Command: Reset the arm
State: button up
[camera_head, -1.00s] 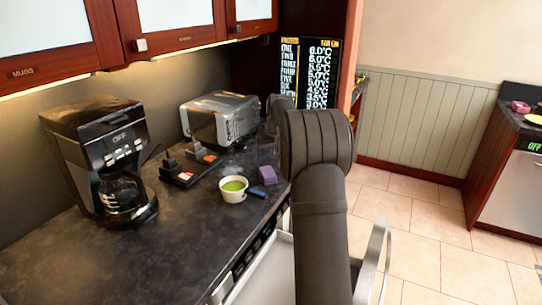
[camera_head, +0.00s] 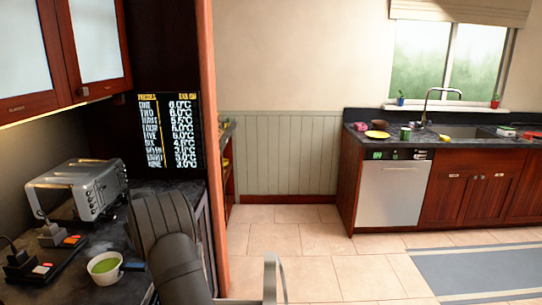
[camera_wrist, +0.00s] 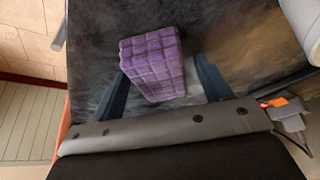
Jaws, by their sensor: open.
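In the wrist view my gripper (camera_wrist: 165,88) is open, with its two dark blue fingers apart. A purple block with a grid-like surface (camera_wrist: 152,62) shows between and beyond the fingers, over the dark counter. I cannot tell whether the fingers touch it. In the head view my dark arm rises over the front edge of the counter at the lower left, and it hides my gripper and the purple block.
A silver toaster (camera_head: 82,190) and a white bowl with green contents (camera_head: 104,267) stand on the dark counter, near plugs on a power strip (camera_head: 28,266). A tall cabinet panel (camera_head: 208,130) stands behind my arm. Open tiled floor (camera_head: 330,260) lies to the right, before a dishwasher (camera_head: 392,193).

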jog(key=shift+r, duration=1.95)
